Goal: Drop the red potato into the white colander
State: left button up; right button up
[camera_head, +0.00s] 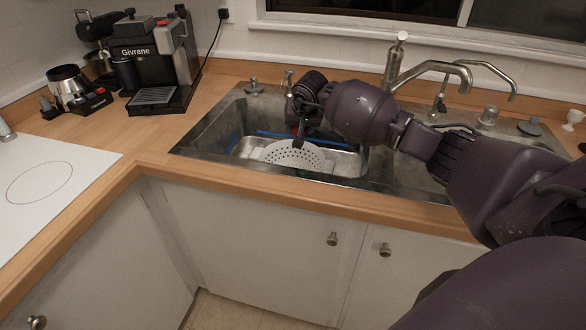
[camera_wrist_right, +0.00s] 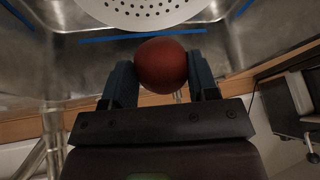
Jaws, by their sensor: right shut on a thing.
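My right gripper (camera_head: 299,136) reaches over the left sink basin from the right, pointing down. In the right wrist view its two fingers (camera_wrist_right: 162,80) are shut on the red potato (camera_wrist_right: 161,65), a round dark-red thing held at the fingertips. The potato is mostly hidden by the gripper in the head view. The white colander (camera_head: 298,155), with small holes, sits in the left basin, below and close to the gripper. In the wrist view the colander (camera_wrist_right: 145,12) shows at the top edge, beyond the potato. My left gripper is not in view.
The steel sink (camera_head: 210,145) has a faucet (camera_head: 430,72) behind it, close to my right arm. Blue strips show in the basin. A coffee machine (camera_head: 150,60) stands at the back left.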

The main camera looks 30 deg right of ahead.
notch_tip(320, 180, down, 3)
jog(key=shift+f+b, duration=0.15)
jog(key=shift+b, duration=0.25)
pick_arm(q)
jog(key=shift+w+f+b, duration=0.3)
pick_arm(e)
notch_tip(320, 180, down, 2)
jog(key=o, duration=0.9)
jog(key=shift+o, duration=0.7)
